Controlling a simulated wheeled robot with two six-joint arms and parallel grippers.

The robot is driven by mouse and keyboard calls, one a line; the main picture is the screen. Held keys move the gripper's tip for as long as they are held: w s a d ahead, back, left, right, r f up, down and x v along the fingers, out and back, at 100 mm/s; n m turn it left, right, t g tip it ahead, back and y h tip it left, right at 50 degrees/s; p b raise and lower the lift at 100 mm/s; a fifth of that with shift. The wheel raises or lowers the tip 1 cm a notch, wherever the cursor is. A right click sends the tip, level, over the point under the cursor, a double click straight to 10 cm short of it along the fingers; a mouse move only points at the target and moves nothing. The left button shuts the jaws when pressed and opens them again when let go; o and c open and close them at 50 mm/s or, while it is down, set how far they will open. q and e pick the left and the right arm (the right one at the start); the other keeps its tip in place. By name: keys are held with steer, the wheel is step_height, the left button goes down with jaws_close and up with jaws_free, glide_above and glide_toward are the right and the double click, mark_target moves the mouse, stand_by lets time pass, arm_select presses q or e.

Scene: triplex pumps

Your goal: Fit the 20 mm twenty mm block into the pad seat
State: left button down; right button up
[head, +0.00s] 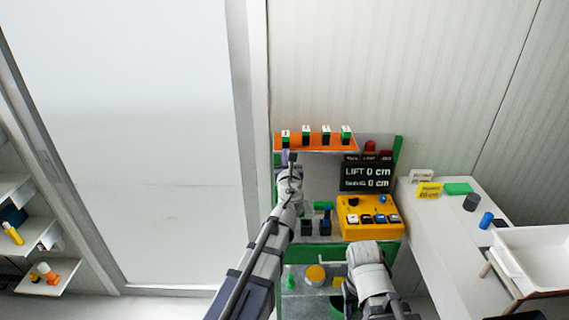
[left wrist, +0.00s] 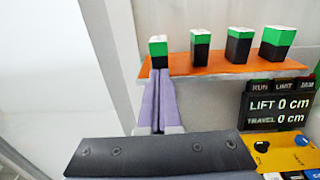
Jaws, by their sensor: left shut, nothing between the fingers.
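Several black blocks with green upper parts and pale tops stand in a row on an orange shelf (head: 330,149). The leftmost block (head: 286,138) also shows in the left wrist view (left wrist: 158,51). I cannot read which block is the 20 mm one. My left gripper (head: 291,156) is shut and empty, its lilac fingers (left wrist: 156,78) pointing up just below the leftmost block at the left end of the shelf. Whether the fingertips touch it I cannot tell. I cannot make out the pad seat. My right arm shows at the bottom, its fingers hidden.
A dark display (head: 366,178) reads LIFT 0 cm and TRAVEL 0 cm. A yellow control box (head: 370,218) sits below it. A white side table (head: 440,235) at right holds a yellow box (head: 429,190), a green block (head: 457,188) and cylinders. A white wall closes off the back.

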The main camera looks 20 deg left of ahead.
mark_target(286, 146)
arm_select(q)
steer(key=x, duration=0.2)
steer(key=shift+w+a, duration=0.1)
steer(key=shift+w, duration=0.2)
steer(key=shift+x, duration=1.1)
steer(key=shift+s, duration=0.1)
steer(key=shift+s, duration=0.1)
